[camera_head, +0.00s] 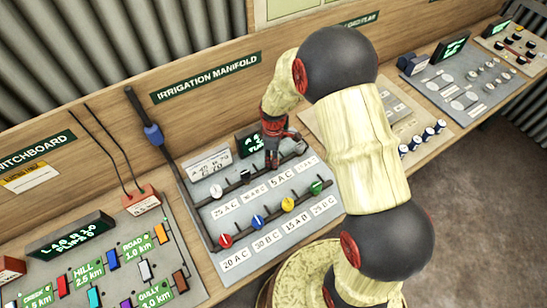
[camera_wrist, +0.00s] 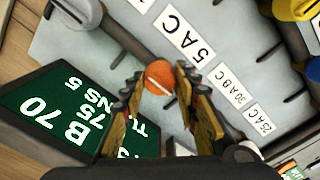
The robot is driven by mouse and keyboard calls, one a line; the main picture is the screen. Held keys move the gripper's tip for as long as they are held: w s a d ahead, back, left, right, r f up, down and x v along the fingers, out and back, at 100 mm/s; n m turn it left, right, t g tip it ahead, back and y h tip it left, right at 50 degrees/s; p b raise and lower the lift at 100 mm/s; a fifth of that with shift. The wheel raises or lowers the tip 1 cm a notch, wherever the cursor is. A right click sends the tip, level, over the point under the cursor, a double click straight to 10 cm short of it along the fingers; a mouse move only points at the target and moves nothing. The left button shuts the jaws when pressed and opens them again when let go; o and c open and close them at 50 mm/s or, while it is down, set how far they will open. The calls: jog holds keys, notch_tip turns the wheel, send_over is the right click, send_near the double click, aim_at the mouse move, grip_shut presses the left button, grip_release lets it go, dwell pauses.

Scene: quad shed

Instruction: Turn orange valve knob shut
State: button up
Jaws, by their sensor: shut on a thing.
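The orange valve knob (camera_wrist: 161,75) shows in the wrist view between the fingertips of my gripper (camera_wrist: 159,82), near the label "5 AC". A pale line marks its face. My gripper is closed on its two sides. In the head view my gripper (camera_head: 272,158) reaches down to the upper pipe row of the irrigation manifold panel (camera_head: 203,232), and the orange knob is hidden there.
A white knob (camera_head: 216,191) and a black knob (camera_head: 245,177) sit left on the upper row. Red (camera_head: 225,241), blue (camera_head: 257,221), yellow (camera_head: 288,204) and green (camera_head: 316,187) knobs line the lower row. A green display (camera_wrist: 80,110) stands close beside my gripper.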

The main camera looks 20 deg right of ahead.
jog(key=c, duration=0.3)
jog(key=shift+m, duration=0.3)
jog(key=shift+c, duration=0.2)
jog(key=m, duration=0.3)
jog(key=shift+m, duration=0.3)
jog(key=m, duration=0.4)
jog(key=shift+m, duration=0.3)
jog(key=m, duration=0.4)
jog(key=shift+m, duration=0.3)
jog(key=shift+m+p, duration=0.35)
jog(key=shift+m, duration=1.85)
jog(key=o, duration=1.2)
jog(key=shift+c, duration=0.2)
